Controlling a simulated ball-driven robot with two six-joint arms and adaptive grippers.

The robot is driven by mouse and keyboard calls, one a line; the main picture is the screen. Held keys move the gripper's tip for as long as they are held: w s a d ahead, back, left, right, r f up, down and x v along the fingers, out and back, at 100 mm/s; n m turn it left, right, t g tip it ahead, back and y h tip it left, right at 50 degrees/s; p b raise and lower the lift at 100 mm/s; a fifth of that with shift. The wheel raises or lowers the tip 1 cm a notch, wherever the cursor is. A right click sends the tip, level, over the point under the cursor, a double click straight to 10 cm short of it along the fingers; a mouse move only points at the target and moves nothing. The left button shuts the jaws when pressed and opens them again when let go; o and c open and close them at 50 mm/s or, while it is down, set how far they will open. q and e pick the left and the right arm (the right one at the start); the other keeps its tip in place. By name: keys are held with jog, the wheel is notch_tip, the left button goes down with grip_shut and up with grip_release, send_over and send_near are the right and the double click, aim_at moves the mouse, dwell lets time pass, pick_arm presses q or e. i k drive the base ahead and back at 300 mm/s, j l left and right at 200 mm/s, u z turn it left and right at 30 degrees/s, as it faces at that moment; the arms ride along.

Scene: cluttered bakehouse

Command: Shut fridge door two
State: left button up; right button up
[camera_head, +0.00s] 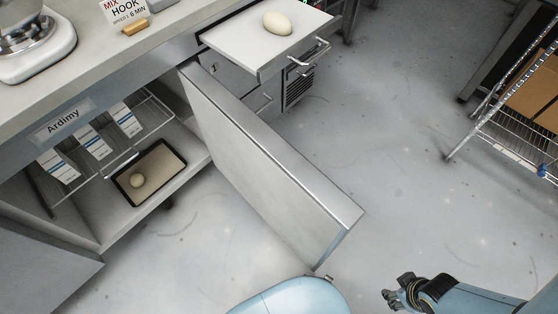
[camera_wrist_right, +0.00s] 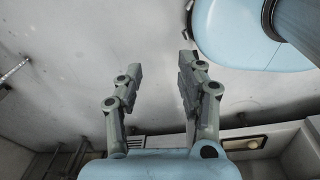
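One fridge door (camera_head: 270,165) of the steel counter stands wide open in the head view. It sticks out over the floor, its free end toward the lower middle. Its number does not show; a "1" marks the panel behind it. The open fridge compartment (camera_head: 185,195) lies to its left. My right gripper (camera_head: 389,298) is at the lower right, apart from the door and beyond its free end. In the right wrist view the same gripper (camera_wrist_right: 160,68) has its fingers spread with nothing between them. My left gripper is not in view.
An open drawer (camera_head: 238,42) with a pale egg-shaped item (camera_head: 277,22) juts out above, behind the door. Inside the fridge are a wire shelf with cartons (camera_head: 93,143) and a dark tray (camera_head: 122,184). A wire rack (camera_head: 503,140) stands at right. Floor between is clear.

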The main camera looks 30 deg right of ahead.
aim_at(312, 214)
jog(key=k+l+u, duration=0.2)
jog(key=l, duration=0.25)
jog(key=k+l+u, duration=0.2)
jog(key=l, duration=0.25)
jog(key=k+l+u, duration=0.2)
jog(key=l, duration=0.2)
jog(key=l+u, duration=0.25)
jog(key=l, duration=0.45)
jog(key=l+u, duration=0.25)
jog(key=l, duration=0.4)
